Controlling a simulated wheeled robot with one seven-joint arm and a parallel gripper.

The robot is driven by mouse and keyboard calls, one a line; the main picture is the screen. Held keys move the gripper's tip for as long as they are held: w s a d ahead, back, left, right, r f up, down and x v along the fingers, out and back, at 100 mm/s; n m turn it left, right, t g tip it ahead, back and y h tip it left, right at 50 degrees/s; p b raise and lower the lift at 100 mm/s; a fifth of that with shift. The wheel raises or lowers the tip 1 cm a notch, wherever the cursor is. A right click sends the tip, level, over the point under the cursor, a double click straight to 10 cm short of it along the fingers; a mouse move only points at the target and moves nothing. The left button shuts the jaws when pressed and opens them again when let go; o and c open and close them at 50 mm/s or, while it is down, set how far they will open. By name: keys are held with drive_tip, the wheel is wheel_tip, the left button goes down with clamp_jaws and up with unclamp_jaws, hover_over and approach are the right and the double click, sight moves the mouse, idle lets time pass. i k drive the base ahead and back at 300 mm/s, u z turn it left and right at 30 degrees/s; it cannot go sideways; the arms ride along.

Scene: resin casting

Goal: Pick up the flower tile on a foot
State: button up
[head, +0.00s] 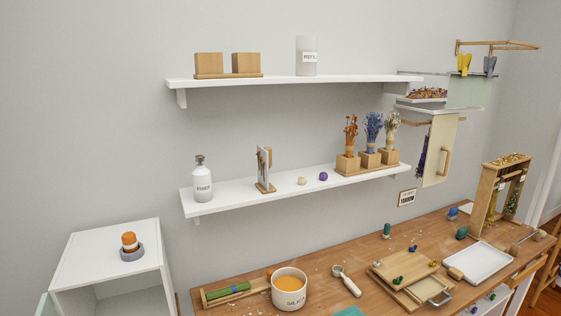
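An upright, pale grey, thin tile on a wooden foot (264,170) stands on the lower white shelf (235,197), left of its middle. It is seen nearly edge-on, so any flower on its face cannot be made out. It stands apart from its neighbours: a white bottle (202,184) to its left, and a small beige ball (303,181) and a purple ball (323,176) to its right. My gripper is not in view.
Several dried-flower bunches in wooden blocks (371,160) stand at the shelf's right end. The upper shelf (290,80) hangs above. Below are a crowded wooden workbench (230,271) with a cup (289,290), and a white cabinet (90,255) at left. The shelf's front is clear.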

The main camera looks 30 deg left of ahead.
sight(264, 154)
drive_tip(key=u, duration=0.55)
drive_tip(key=i, duration=1.15)
drive_tip(key=u, duration=0.85)
